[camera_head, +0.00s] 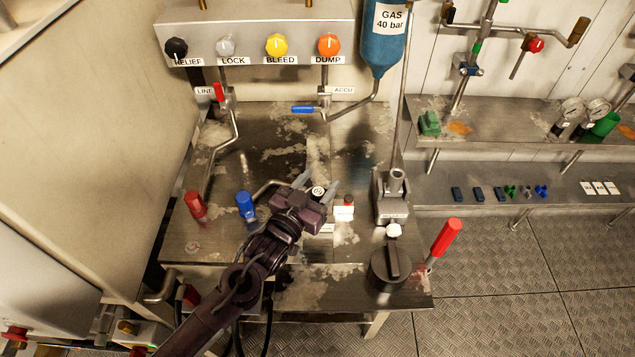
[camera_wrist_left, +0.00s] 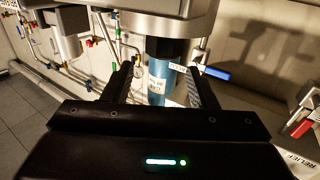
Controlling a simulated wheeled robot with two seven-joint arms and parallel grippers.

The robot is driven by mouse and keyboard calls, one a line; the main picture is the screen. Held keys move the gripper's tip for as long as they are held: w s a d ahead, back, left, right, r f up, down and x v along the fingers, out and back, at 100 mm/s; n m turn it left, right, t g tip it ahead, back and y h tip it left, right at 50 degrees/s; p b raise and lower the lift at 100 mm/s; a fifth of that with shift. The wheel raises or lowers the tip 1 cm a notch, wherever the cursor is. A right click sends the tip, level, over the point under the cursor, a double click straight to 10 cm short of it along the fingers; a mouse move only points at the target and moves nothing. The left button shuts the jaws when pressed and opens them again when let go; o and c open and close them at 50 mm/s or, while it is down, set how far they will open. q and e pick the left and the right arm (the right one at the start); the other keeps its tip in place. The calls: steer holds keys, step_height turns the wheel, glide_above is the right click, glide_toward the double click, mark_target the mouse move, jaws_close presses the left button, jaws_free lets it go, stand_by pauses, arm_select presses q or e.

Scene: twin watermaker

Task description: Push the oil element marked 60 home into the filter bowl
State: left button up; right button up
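My left gripper (camera_head: 318,184) is above the metal bench, with its two fingers spread apart. A small round white top with a dark mark (camera_head: 318,191) shows between the fingers in the head view; the mark is too small to read, so I cannot tell if it is the oil element marked 60. I cannot make out the filter bowl there; the gripper hides what lies below. In the left wrist view the fingers (camera_wrist_left: 162,84) are wide apart, and a blue cylinder with a white label (camera_wrist_left: 158,82) shows beyond them. My right gripper is not in view.
A small white block with a red-brown top (camera_head: 344,208) stands right of the gripper. A blue cap (camera_head: 245,205) and a red cap (camera_head: 194,205) stand to the left. A metal post (camera_head: 393,200) and a red-handled lever (camera_head: 445,238) are at right. A gas bottle (camera_head: 383,45) hangs behind.

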arm_select(q)
steer(key=b+v, duration=0.1)
steer(key=v, duration=0.5)
steer(key=shift+s+a+f, duration=0.15)
steer(key=shift+s+a, duration=0.05)
steer(key=shift+s, duration=0.15)
steer(key=shift+s+a, duration=0.2)
steer(key=shift+s, duration=0.25)
